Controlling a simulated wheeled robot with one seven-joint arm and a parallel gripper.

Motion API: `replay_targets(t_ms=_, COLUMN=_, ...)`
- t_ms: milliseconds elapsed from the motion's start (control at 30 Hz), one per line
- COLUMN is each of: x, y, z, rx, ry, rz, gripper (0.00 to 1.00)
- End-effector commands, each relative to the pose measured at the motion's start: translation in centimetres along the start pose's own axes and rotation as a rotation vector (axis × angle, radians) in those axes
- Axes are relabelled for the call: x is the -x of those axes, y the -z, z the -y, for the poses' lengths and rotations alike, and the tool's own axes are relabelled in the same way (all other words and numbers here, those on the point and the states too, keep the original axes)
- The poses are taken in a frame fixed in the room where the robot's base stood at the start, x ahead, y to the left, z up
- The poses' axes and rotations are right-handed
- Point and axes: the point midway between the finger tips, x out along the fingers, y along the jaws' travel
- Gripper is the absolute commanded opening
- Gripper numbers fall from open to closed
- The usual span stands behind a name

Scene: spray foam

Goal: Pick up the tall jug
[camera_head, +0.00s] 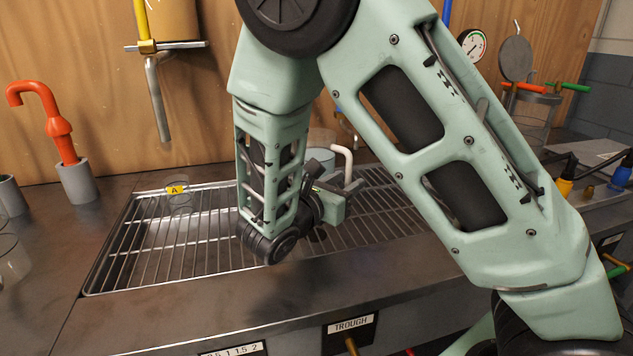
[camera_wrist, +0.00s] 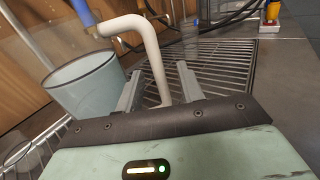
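A pale blue-grey, open-topped vessel, which looks like the tall jug (camera_wrist: 88,88), stands at the left in the wrist view. Its rim also shows behind my arm in the head view (camera_head: 320,138). I cannot be sure it is the jug named. My gripper (camera_wrist: 160,88) is open, with a gap between its fingers. The vessel lies to the left of the left finger, outside the gap. A white bent pipe (camera_wrist: 151,50) shows between the fingers, apparently beyond them. In the head view my gripper (camera_head: 348,186) is low over the grated trough, and my arm hides part of the vessel.
The trough has a wire grate (camera_head: 175,245). A clear beaker with a yellow A label (camera_head: 175,190) stands on its left part. Another glass vessel (camera_head: 12,262) is at the left edge. A red spout (camera_head: 58,128) stands on the bench, with a wooden wall behind.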

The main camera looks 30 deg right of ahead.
Motion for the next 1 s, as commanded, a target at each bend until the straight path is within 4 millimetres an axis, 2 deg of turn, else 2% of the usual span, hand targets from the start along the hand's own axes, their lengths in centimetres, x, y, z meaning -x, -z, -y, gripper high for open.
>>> replay_targets(t_ms=100, x=-1.9, y=0.3, z=0.0, rx=0.002, ry=0.003, rz=0.0, gripper=0.38)
replay_targets(t_ms=200, x=-3.0, y=0.2, z=0.0, rx=0.001, ry=0.002, rz=0.001, gripper=0.38)
replay_targets(t_ms=500, x=-3.6, y=0.2, z=0.0, rx=0.0, ry=0.0, rz=0.0, gripper=0.38)
replay_targets(t_ms=533, x=-3.6, y=0.2, z=0.0, rx=0.0, ry=0.0, rz=0.0, gripper=0.32)
replay_targets(t_ms=633, x=-3.6, y=0.2, z=0.0, rx=0.0, ry=0.0, rz=0.0, gripper=0.05)
replay_targets(t_ms=667, x=-3.5, y=0.2, z=0.0, rx=0.0, ry=0.0, rz=0.0, gripper=0.0)
replay_targets(t_ms=1000, x=-3.5, y=0.2, z=0.0, rx=0.001, ry=0.0, rz=0.0, gripper=0.0)
